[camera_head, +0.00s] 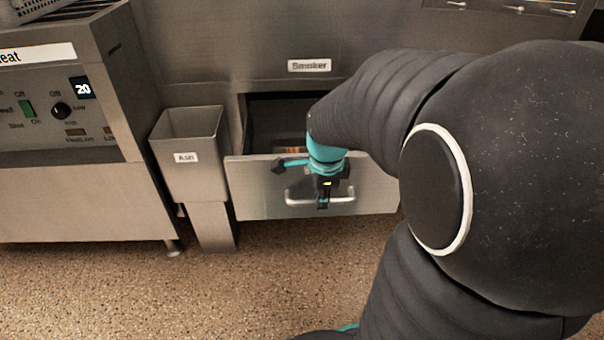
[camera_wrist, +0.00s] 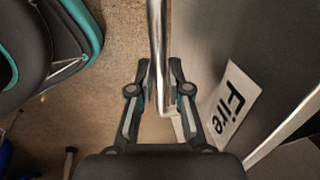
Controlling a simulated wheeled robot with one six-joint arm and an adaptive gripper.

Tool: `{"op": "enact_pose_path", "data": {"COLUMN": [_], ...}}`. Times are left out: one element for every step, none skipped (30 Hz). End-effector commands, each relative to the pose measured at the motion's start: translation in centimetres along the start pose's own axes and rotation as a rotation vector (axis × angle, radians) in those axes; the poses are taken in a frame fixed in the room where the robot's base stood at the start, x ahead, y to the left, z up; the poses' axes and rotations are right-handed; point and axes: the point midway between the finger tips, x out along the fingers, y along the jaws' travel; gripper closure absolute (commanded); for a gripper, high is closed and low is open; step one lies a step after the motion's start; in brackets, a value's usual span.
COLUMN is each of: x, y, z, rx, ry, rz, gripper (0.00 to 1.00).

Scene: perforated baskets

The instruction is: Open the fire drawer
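The fire drawer (camera_head: 250,189) stands pulled out below the panel marked "Smoker" in the head view, and its dark inside shows behind the front. Its front bears a "Fire" label in the wrist view (camera_wrist: 234,98). The drawer's metal bar handle (camera_head: 340,200) runs across the front and shows upright in the wrist view (camera_wrist: 158,45). My gripper (camera_head: 323,203) is at the handle. In the wrist view its two fingers (camera_wrist: 160,80) lie close on either side of the bar, shut on it. My arm hides the right part of the drawer.
An "Ash" bin (camera_head: 188,135) stands just left of the drawer. A steel heating unit (camera_head: 75,130) with switches and a dial is further left. The speckled floor (camera_head: 180,295) in front is clear.

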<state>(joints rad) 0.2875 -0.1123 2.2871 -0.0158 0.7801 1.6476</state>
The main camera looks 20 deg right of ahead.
Motion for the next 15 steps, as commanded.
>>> {"op": "enact_pose_path", "data": {"x": [0.00,0.00,0.00,0.00,0.00,0.00,0.00,0.00,0.00,-0.01,-0.05,-0.16,-0.30,-0.49,-0.86], "y": [-0.01,-0.02,-0.02,-0.02,-0.02,-0.03,-0.03,-0.03,-0.03,-0.03,-0.04,-0.05,-0.06,-0.07,-0.08], "z": [0.02,0.02,0.01,0.00,0.00,-0.01,-0.01,-0.01,0.00,0.00,0.01,0.01,0.02,0.03,0.04], "rx": [0.000,0.000,0.000,0.000,0.000,0.000,0.000,0.000,-0.001,-0.001,-0.001,-0.001,-0.001,-0.001,-0.002], "ry": [0.000,0.000,0.000,0.000,0.000,0.000,0.000,0.000,0.001,0.001,0.001,0.001,0.001,0.001,0.001], "rz": [0.000,0.000,0.000,0.000,0.000,0.000,0.000,0.000,0.000,-0.001,-0.001,-0.001,-0.001,-0.002,-0.002], "gripper": [0.69,0.61,0.59,0.59,0.59,0.59,0.59,0.59,0.59,0.59,0.59,0.59,0.59,0.59,0.59]}}
